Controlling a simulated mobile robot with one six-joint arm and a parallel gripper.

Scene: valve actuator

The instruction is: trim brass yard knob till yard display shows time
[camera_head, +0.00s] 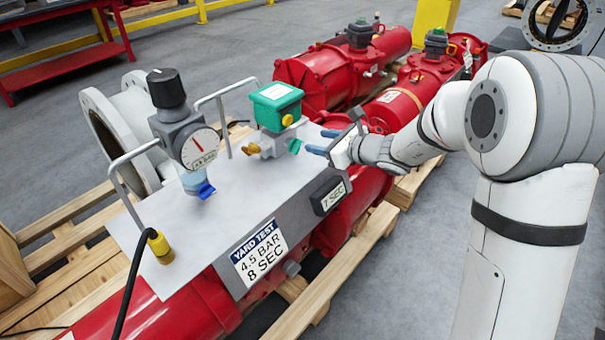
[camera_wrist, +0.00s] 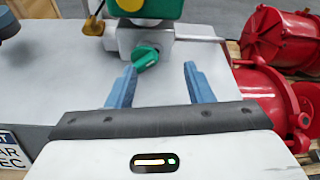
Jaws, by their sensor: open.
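The brass knob (camera_head: 252,149) is on the left of the small valve block under a green box (camera_head: 276,105); in the wrist view it (camera_wrist: 93,28) is at the upper left, outside my fingers. A green knob (camera_head: 295,146) is on the block's right side; in the wrist view it (camera_wrist: 146,57) is just beyond the fingertips, nearer the left finger. My gripper (camera_head: 322,142) is open and empty, its blue fingers (camera_wrist: 160,68) pointing at the block. The dark display (camera_head: 331,196) reads "7 SEC". The yard test placard (camera_head: 260,253) reads "4.5 BAR 8 SEC".
A gauge with a black-topped regulator (camera_head: 187,130) and a blue knob (camera_head: 205,190) stands on the grey panel's left. Metal handles (camera_head: 223,95) rise from the panel. Red actuators (camera_head: 340,70) lie behind on wooden pallets. A black cable (camera_head: 132,285) runs at the front left.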

